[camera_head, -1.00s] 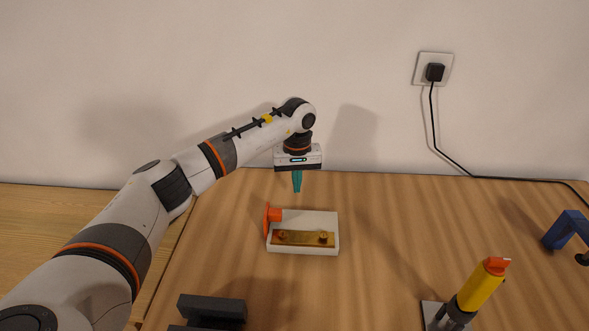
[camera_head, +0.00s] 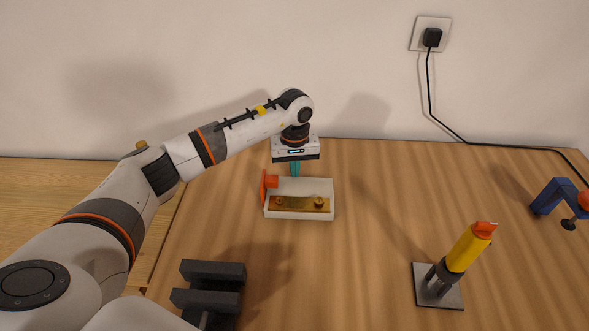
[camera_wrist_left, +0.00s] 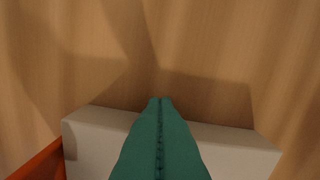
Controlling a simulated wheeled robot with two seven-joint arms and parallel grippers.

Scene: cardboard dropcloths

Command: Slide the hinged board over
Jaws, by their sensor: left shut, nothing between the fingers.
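The hinged board is a white slab (camera_head: 324,194) with a brass strip (camera_head: 300,204) along its near side and an orange piece (camera_head: 265,187) at its left end. It lies on the wooden table. My left gripper (camera_head: 295,173) is shut and empty, its teal fingers pointing down at the board's far edge. The left wrist view shows the shut fingers (camera_wrist_left: 160,100) overlapping the white slab (camera_wrist_left: 230,143), tips by its far edge. I cannot tell whether they touch it. My right gripper is not in view.
Dark grey blocks (camera_head: 212,271) stand at the near left. A yellow-handled tool (camera_head: 466,247) on a metal plate stands at the near right. A blue bracket (camera_head: 556,193) is at the far right. A black cable (camera_head: 490,146) runs along the back. Table right of the board is clear.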

